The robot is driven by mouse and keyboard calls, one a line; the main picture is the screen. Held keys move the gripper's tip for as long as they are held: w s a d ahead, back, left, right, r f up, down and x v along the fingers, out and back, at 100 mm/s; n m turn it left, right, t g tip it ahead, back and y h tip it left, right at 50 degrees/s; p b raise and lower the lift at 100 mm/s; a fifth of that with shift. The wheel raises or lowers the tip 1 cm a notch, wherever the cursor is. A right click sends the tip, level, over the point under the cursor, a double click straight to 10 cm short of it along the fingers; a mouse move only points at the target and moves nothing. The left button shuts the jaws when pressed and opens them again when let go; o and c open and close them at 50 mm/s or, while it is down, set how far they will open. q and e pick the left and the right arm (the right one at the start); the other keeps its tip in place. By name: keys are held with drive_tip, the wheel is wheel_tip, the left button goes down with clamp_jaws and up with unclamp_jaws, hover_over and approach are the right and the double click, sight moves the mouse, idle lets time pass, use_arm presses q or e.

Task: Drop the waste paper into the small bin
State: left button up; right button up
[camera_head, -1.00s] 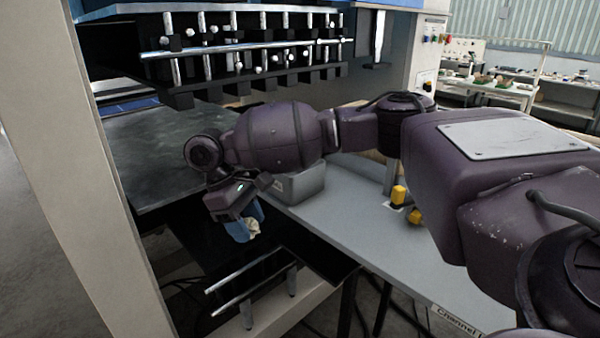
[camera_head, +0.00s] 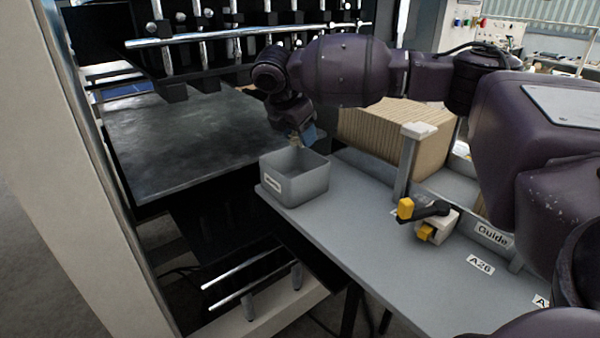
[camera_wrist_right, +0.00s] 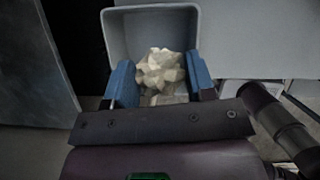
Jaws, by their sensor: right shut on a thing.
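The bin's walls (camera_wrist_right: 150,22) frame the paper in that view. My left gripper is not in view.
A stack of brown cardboard (camera_head: 390,135) and a grey post (camera_head: 408,165) stand right of the bin. A yellow-and-black clamp (camera_head: 425,213) is on the table (camera_head: 370,265). A dark press plate (camera_head: 190,140) with metal bars above lies to the left.

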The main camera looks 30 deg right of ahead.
drive_tip(key=shift+w+d+r+n, duration=0.2)
drive_tip(key=shift+d+r+n, duration=0.15)
drive_tip(key=shift+d, duration=0.2)
wheel_tip(320, 180, down, 6)
idle(0.3)
drive_tip(key=o, duration=1)
drive_tip(key=shift+a, duration=0.1)
drive_tip(key=b+v, duration=0.1)
drive_tip(key=v, duration=0.9)
drive_tip(key=shift+s+a+r, duration=0.15)
drive_tip(key=shift+r, duration=0.2)
